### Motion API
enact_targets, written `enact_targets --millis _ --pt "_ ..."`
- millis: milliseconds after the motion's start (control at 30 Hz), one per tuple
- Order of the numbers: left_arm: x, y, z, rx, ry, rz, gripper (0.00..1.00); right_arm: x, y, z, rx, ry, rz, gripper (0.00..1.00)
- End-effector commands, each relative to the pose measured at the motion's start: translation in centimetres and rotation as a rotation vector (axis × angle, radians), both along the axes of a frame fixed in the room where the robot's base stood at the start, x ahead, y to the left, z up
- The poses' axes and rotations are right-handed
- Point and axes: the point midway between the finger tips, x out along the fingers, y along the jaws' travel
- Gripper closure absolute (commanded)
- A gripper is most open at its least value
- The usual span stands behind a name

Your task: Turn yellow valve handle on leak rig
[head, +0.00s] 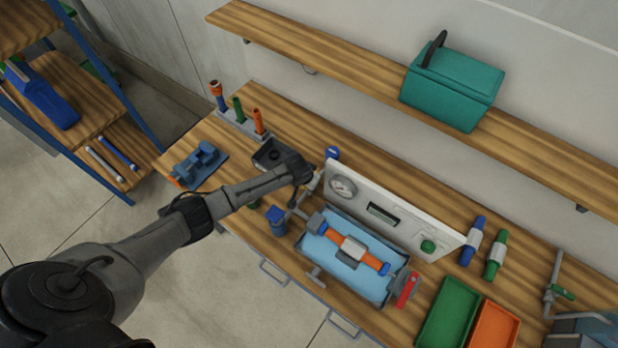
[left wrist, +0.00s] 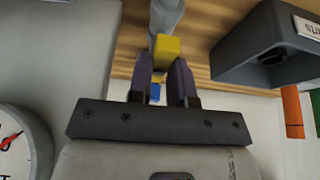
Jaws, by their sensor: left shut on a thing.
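The leak rig has a white panel (head: 395,212) with a round gauge (head: 342,188) and a display, behind a light blue tray (head: 345,272) holding an orange and blue pipe piece. The yellow valve handle (left wrist: 165,50) shows in the left wrist view, on a grey pipe (left wrist: 166,15). My left gripper (left wrist: 161,78) has its two dark fingers on either side of the handle and is shut on it. In the head view my gripper is at the panel's left end, and the handle is hidden there. My right gripper is in neither view.
A dark bin (left wrist: 250,50) stands close to my left gripper. A rack of coloured tools (head: 240,120) and a blue fixture (head: 200,165) lie farther left. Green (head: 449,316) and orange (head: 495,328) trays lie right. A shelf with a teal box (head: 452,85) hangs behind.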

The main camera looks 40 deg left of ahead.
Motion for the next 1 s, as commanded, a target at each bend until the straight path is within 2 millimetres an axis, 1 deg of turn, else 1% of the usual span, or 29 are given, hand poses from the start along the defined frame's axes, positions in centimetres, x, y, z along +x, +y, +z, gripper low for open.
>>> enact_targets --millis 300,333,600,867,1000 --pt "0.11 -0.06 0.14 -0.004 -0.003 0.004 1.0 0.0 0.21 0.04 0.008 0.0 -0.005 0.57" --pt "0.1 -0.06 0.14 -0.004 -0.003 0.004 0.8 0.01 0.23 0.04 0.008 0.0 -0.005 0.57" --pt "0.05 -0.03 0.06 -0.002 -0.001 0.002 0.55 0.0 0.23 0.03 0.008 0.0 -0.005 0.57" --pt "-0.02 0.0 0.14 -0.002 -0.001 0.001 0.55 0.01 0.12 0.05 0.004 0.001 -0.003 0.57" --pt "-0.31 -0.02 0.99 -0.001 -0.002 0.001 0.55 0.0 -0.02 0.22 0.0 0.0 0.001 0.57"
